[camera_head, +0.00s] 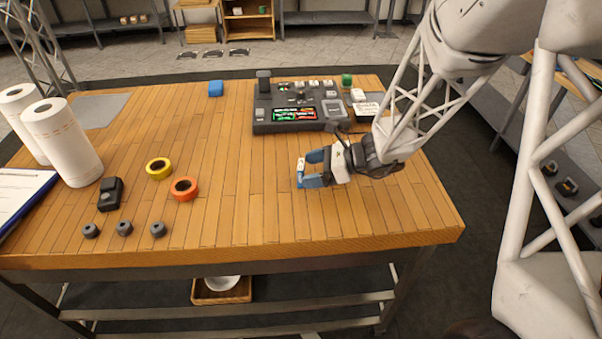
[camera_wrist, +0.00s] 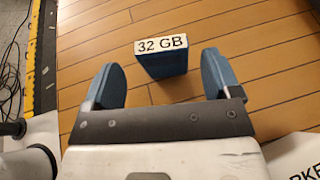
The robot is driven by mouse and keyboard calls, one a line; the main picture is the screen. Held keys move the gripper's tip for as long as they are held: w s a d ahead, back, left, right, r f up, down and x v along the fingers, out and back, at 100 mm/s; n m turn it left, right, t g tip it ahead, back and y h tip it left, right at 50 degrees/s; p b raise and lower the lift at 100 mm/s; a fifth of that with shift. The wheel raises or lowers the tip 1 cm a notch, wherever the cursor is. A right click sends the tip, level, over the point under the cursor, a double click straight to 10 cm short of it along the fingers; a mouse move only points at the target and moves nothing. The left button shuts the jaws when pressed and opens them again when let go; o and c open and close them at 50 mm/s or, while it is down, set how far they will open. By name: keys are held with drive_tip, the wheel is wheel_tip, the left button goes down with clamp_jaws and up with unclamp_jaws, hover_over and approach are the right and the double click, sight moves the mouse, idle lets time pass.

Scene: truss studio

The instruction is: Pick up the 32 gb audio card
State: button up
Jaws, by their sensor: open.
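The blue card (camera_wrist: 162,64) has a white top label reading "32 GB". It stands on the wooden table, centred between my gripper's two blue fingers in the wrist view. In the head view its pale label (camera_head: 301,164) shows at the fingertips. My gripper (camera_head: 309,169) is open and low over the table's right half. In the wrist view the gripper (camera_wrist: 161,82) has a visible gap on each side of the card. I cannot tell how far the fingers reach down along it.
A dark mixer console (camera_head: 296,114) stands behind my gripper. Orange tape (camera_head: 184,188) and yellow tape (camera_head: 159,168) lie to the left. A white label (camera_wrist: 294,155) with partial lettering shows at the wrist view's lower right. The table's front centre is clear.

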sight(295, 182)
drive_tip(key=shift+a, duration=0.1)
drive_tip(key=shift+f+x, duration=0.1)
drive_tip(key=shift+x, duration=1.15)
drive_tip(key=shift+f+x, duration=0.15)
drive_tip(key=shift+x, duration=1.1)
drive_tip(key=shift+w, duration=0.15)
drive_tip(key=c, duration=1)
drive_tip(key=shift+r, duration=0.15)
drive_tip(key=shift+r, duration=0.75)
wheel_tip(295, 182, up, 2)
drive_tip(key=shift+r, duration=0.1)
drive_tip(key=s+d, duration=0.1)
drive_tip(key=s, duration=0.4)
drive_tip(key=s+d, duration=0.1)
drive_tip(key=s, duration=0.4)
drive_tip(key=s+d+r, duration=0.1)
drive_tip(key=s+d, duration=0.1)
drive_tip(key=s, duration=0.3)
drive_tip(key=shift+s, duration=0.25)
